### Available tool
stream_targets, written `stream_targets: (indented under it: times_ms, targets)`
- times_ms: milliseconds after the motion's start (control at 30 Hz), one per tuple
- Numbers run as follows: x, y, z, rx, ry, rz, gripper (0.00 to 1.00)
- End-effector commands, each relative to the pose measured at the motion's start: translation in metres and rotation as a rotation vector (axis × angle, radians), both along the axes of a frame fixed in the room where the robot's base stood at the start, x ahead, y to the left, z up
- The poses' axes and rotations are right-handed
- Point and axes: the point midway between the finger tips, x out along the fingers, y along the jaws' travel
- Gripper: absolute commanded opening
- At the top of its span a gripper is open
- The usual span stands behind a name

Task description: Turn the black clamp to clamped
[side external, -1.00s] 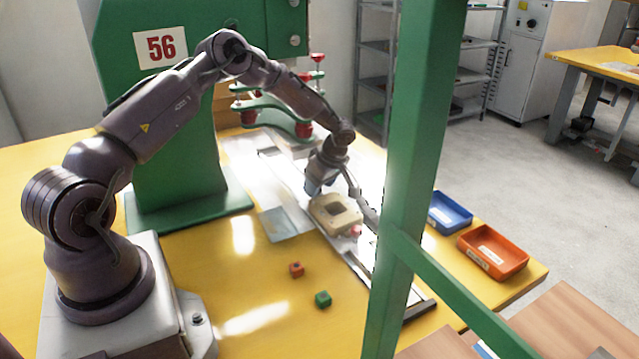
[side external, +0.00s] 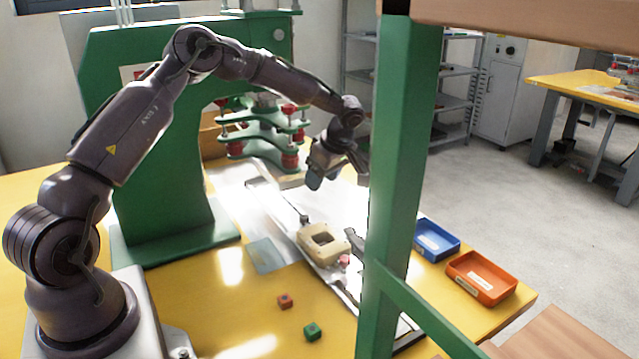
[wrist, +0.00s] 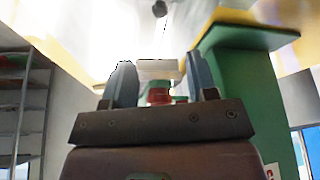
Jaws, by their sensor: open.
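The black clamp (side external: 304,219) is a small dark piece on the rail, beside the far left corner of a beige block with a square opening (side external: 323,240). A thin dark lever seems to slant up and left from it; the exact lever position is too small to tell. My gripper (side external: 316,182) hangs above and behind the clamp, apart from it and empty. In the wrist view, the two blue-grey fingers of my gripper (wrist: 161,82) stand apart. Red and green machine parts show between them in the background. Another dark piece beside the beige block is partly hidden by the green post.
A green post (side external: 396,150) hides part of the rail's right side. A green press (side external: 160,180) stands behind. A blue tray (side external: 436,240) and orange tray (side external: 481,278) lie right; a red cube (side external: 285,301) and green cube (side external: 312,332) lie in front on open yellow table.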

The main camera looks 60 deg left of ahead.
Motion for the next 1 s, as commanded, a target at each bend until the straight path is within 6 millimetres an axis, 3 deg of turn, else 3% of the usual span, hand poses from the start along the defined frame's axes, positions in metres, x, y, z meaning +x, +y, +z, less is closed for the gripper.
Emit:
stream_targets:
  times_ms: [200,300,500,600,767,1000]
  targets:
    - [0.0,0.001,0.0,0.0,-0.001,0.002,0.53]
    - [-0.009,0.013,0.007,0.003,-0.006,0.012,0.53]
    - [-0.027,0.007,0.005,0.006,-0.003,-0.262,0.53]
    - [-0.024,-0.001,-0.003,0.001,0.001,-0.384,0.53]
    - [-0.022,0.006,-0.02,-0.001,0.003,-0.397,0.53]
    - [-0.021,0.024,-0.066,-0.002,0.002,-0.394,0.53]
